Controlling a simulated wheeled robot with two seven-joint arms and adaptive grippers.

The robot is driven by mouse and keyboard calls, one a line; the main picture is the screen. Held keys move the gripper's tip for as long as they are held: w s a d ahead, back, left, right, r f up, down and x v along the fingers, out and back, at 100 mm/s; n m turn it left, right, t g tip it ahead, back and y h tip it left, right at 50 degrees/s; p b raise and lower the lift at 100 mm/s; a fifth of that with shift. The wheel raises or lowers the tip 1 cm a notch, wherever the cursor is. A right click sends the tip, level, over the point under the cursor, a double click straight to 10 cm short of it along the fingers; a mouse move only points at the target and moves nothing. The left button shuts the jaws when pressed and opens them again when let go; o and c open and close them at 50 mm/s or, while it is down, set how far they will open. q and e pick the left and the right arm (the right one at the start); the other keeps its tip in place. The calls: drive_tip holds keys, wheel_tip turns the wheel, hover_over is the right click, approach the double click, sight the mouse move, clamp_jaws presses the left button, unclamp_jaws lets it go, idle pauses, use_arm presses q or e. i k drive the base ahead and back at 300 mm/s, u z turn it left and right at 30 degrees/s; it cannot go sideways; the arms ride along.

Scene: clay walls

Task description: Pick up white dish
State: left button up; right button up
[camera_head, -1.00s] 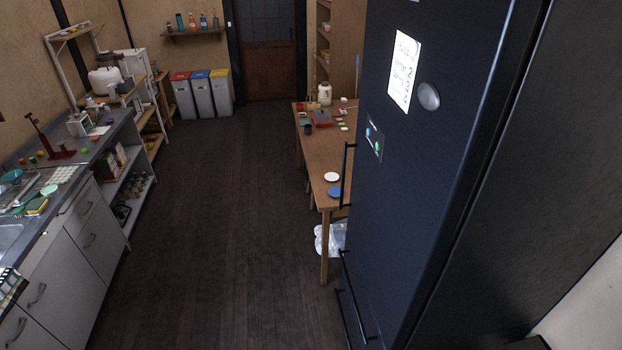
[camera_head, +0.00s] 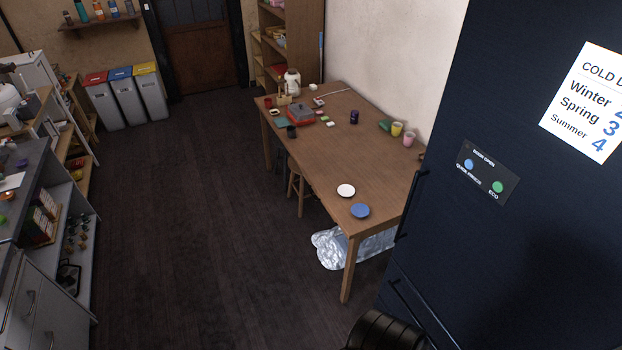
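The white dish (camera_head: 346,190) is a small round plate lying flat on the wooden table (camera_head: 330,160), near its front left edge. A blue dish (camera_head: 360,211) lies just in front of it, close to the table's near end. Nothing covers the white dish. Neither gripper shows in the view. A dark rounded part at the bottom edge may be part of my arm. The table is still some distance ahead of me.
A dark fridge (camera_head: 450,200) stands close on the right, beside the table's near end. Open floor (camera_head: 200,220) lies left, before the counter (camera_head: 40,290).

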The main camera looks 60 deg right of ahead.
sight(344, 189)
drive_tip(key=z, duration=0.45)
drive_tip(key=i, duration=1.55)
drive_tip(key=z, duration=1)
